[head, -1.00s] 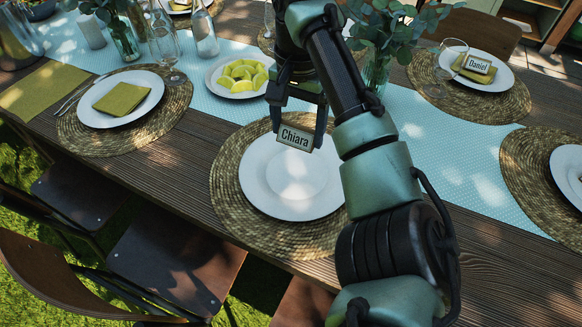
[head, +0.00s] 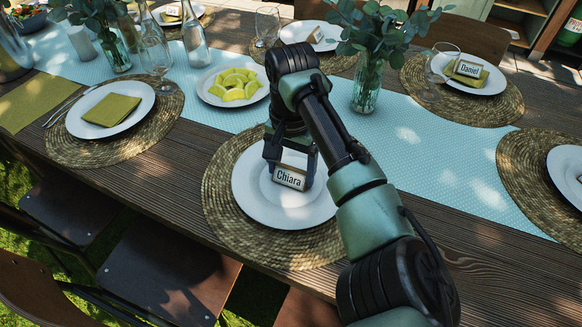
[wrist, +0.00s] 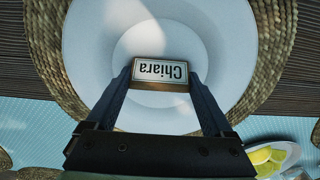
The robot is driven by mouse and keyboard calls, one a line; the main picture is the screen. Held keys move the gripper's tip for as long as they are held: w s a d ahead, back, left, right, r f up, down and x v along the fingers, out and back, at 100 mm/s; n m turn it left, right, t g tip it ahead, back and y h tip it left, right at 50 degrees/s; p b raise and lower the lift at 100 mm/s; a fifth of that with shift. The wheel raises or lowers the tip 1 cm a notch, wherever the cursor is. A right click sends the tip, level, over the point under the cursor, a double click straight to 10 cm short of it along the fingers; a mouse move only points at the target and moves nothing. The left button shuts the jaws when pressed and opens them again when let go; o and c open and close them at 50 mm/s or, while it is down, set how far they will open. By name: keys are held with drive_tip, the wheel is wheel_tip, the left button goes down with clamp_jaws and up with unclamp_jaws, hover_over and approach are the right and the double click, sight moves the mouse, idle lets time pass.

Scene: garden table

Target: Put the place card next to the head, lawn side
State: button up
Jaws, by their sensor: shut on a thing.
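The place card (head: 289,177) reads "Chiara" and has a white face with a tan edge. My gripper (head: 290,172) is shut on it, one finger at each end. The card is upright over a white plate (head: 258,207) on a round woven placemat (head: 222,216). Whether it touches the plate I cannot tell. In the wrist view the card (wrist: 160,70) shows upside down between my fingertips (wrist: 160,78), over the plate's middle. Another card, "Daniel" (head: 468,69), stands on a plate across the table.
A plate of lemon slices (head: 233,87) lies just behind, on the light blue runner (head: 440,150). A glass vase with eucalyptus (head: 366,88) stands to the right of my arm. A plate with a green napkin (head: 111,110) is at left. Chairs (head: 160,270) and lawn are along the near side.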

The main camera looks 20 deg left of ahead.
sight(291, 169)
drive_tip(key=shift+f, duration=0.1)
drive_tip(key=o, duration=1.1)
wheel_tip(291, 169, up, 12)
drive_tip(key=p, duration=0.2)
drive_tip(key=shift+p, duration=0.3)
